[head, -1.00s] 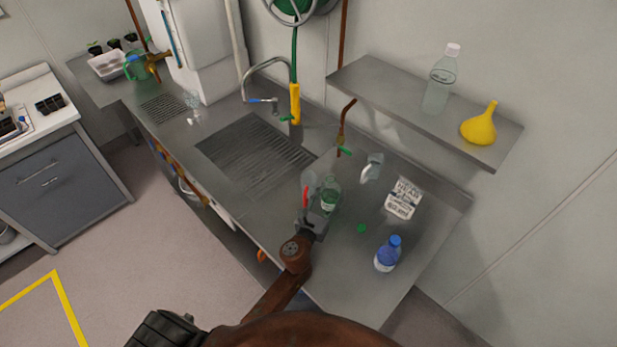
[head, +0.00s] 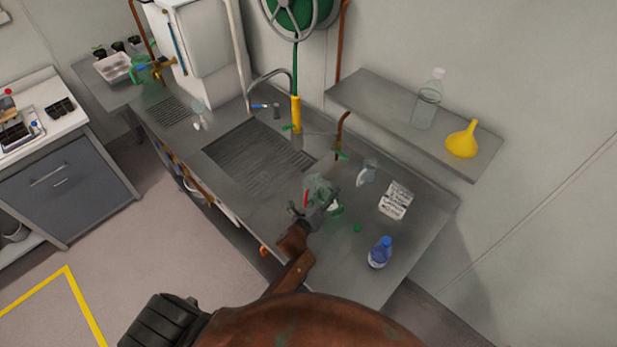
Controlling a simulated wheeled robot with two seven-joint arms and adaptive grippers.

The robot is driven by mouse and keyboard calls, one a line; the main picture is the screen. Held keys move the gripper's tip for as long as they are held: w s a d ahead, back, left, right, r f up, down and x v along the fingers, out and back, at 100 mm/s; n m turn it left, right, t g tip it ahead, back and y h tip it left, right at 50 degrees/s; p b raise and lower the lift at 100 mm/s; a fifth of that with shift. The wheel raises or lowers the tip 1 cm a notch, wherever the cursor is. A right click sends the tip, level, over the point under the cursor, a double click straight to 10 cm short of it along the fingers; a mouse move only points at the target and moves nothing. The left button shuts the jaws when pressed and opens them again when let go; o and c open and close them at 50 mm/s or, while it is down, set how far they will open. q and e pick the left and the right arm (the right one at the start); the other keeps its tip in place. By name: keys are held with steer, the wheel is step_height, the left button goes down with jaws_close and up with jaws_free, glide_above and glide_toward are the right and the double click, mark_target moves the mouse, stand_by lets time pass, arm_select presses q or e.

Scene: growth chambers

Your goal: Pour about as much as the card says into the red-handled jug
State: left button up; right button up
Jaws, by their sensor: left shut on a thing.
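My left gripper (head: 318,211) is shut on a green bottle (head: 335,211) above the steel counter. The bottle looks tilted, and the gripper covers part of it. The red-handled jug shows by its red handle (head: 306,198) just left of the bottle; its clear body is hard to separate from the bottle, and I cannot tell whether liquid is flowing or how full it is. A white printed card (head: 396,200) stands to the right; its print is too small to read now. A green cap (head: 357,228) lies on the counter. My right gripper is not in view.
A clear jug with a pale handle (head: 367,172) stands behind. A blue bottle (head: 380,252) stands at the front right. A shelf (head: 385,107) above holds a clear bottle (head: 427,105) and a yellow funnel (head: 462,142). The sink (head: 258,160) lies left.

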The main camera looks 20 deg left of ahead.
arm_select(q)
steer(key=shift+d+f+n+p, duration=0.1)
steer(key=shift+d+n+p, duration=0.15)
steer(key=shift+n+p, duration=0.3)
steer(key=shift+s+d+f+n+g+h+p, duration=0.15)
steer(key=shift+d+f+n+g+h+p, duration=0.1)
steer(key=shift+f+n+g+h+p, duration=0.15)
steer(key=shift+d+r+n+p, duration=0.1)
steer(key=shift+n+p, duration=0.25)
steer(key=shift+p, duration=0.05)
steer(key=shift+d+r+p, duration=0.15)
steer(key=shift+r+p, duration=0.15)
steer(key=shift+p, duration=0.25)
steer(key=shift+s+d+r+n+p, duration=0.1)
steer(key=shift+n+p, duration=0.3)
steer(key=shift+n, duration=0.2)
steer(key=shift+d+r+n+h+p, duration=0.15)
steer(key=shift+r+n+h+p, duration=0.4)
steer(key=shift+p, duration=0.25)
steer(key=shift+a+r+n+p, duration=0.25)
steer(key=shift+r+n+p, duration=0.1)
steer(key=shift+n+p, duration=0.15)
steer(key=shift+a+r+n+g+p, duration=0.1)
steer(key=shift+r+n+g+p, duration=0.2)
steer(key=shift+p, duration=0.15)
steer(key=shift+f+n+h, duration=0.1)
steer(key=shift+n+h, duration=0.15)
